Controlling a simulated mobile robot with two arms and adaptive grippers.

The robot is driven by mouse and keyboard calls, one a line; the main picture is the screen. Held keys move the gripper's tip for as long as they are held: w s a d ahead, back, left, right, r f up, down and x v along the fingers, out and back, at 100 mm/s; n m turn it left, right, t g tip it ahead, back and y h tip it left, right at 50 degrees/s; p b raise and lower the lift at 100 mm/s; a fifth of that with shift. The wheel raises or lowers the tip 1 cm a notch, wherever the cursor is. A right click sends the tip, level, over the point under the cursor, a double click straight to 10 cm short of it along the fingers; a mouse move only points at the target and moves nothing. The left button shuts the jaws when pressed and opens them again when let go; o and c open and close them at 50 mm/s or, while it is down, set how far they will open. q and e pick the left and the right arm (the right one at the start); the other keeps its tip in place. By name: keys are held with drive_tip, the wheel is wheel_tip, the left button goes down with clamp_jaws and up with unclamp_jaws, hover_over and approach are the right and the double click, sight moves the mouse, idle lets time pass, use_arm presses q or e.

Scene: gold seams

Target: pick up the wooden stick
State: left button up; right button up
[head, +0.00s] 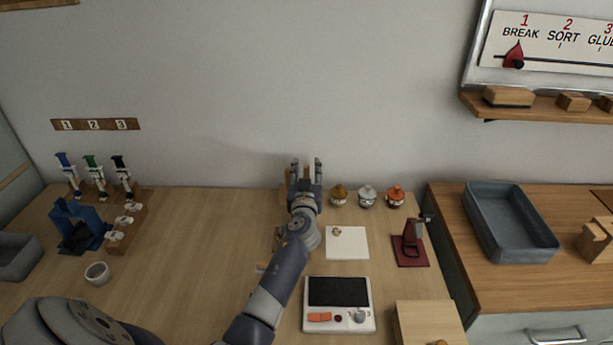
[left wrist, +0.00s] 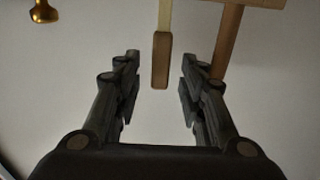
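My left gripper (head: 304,170) is at the back of the table by the wall, and its fingers point toward the wall. In the left wrist view, the gripper (left wrist: 160,95) is open, with nothing between the finger pads. A narrow wooden stick (left wrist: 161,60), pale above with a browner end below, shows at the top middle, in line with the gap between the fingers. Its end appears just beyond the fingertips; I cannot tell the exact distance. In the head view, the arm and gripper largely hide this spot. My right gripper is not in view.
A wooden bar (left wrist: 228,42) runs beside the stick, near the right finger. Several small lidded jars (head: 367,197) stand right of the gripper. A white pad (head: 347,250), a scale (head: 338,291) and a dark red stand (head: 410,250) are nearer.

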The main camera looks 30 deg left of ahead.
use_arm(q)
drive_tip(key=shift+w+a, duration=0.25)
drive_tip(key=shift+w, duration=0.2)
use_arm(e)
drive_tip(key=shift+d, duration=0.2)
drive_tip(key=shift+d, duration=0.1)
use_arm(q)
drive_tip(key=c, duration=0.9)
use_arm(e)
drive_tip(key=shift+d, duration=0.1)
use_arm(q)
drive_tip(key=shift+r, duration=0.1)
